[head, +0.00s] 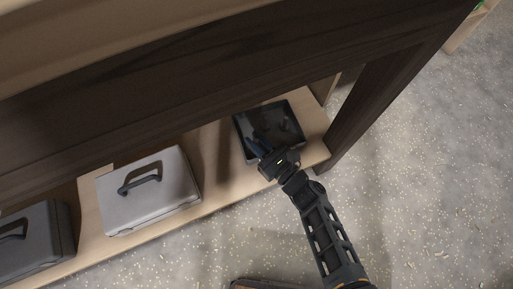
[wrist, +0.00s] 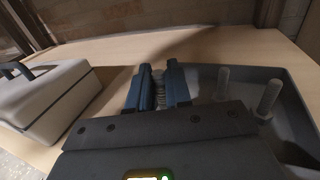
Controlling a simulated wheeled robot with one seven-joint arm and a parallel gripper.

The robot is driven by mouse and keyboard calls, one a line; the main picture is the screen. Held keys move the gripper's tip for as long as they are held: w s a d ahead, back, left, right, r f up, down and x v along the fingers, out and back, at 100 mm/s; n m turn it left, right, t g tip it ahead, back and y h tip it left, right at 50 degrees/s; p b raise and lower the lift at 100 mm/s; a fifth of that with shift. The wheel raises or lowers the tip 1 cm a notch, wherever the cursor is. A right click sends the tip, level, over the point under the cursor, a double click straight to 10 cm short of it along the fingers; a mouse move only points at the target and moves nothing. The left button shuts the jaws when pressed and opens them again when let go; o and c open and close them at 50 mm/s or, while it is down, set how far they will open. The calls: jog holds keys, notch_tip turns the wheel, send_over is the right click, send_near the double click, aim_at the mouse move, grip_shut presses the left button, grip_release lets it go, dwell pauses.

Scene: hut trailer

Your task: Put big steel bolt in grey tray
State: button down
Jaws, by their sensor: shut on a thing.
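The grey tray (head: 297,121) sits on the lower wooden shelf in the head view. Its wall also shows at the right in the wrist view (wrist: 296,98). My gripper (head: 252,145) reaches over the tray's near left part; its blue fingers (wrist: 160,88) are shut on a threaded steel bolt (wrist: 160,94). The fingers hide much of this bolt, and I cannot tell whether it touches the tray floor. Two other grey bolts stand in the tray in the wrist view, one nearer the fingers (wrist: 222,82) and one tilted further right (wrist: 267,98).
A light grey case (head: 150,190) with a dark handle lies on the shelf (head: 211,147) left of the tray. A darker case (head: 38,238) is further left. A dark wooden beam (head: 230,55) overhangs the shelf, and a dark post (head: 372,100) stands right of the tray.

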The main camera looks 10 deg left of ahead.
jog(key=shift+f+b, duration=1.3)
jog(key=shift+f, duration=0.65)
jog(key=shift+f, duration=0.2)
jog(key=c, duration=1.1)
grip_release()
jog(key=shift+o, duration=0.2)
jog(key=shift+r, duration=0.15)
jog(key=shift+s+d+r, duration=0.1)
jog(key=p+v, duration=0.3)
jog(key=v, duration=0.8)
jog(key=shift+s+d, duration=0.25)
jog(key=shift+d, duration=0.05)
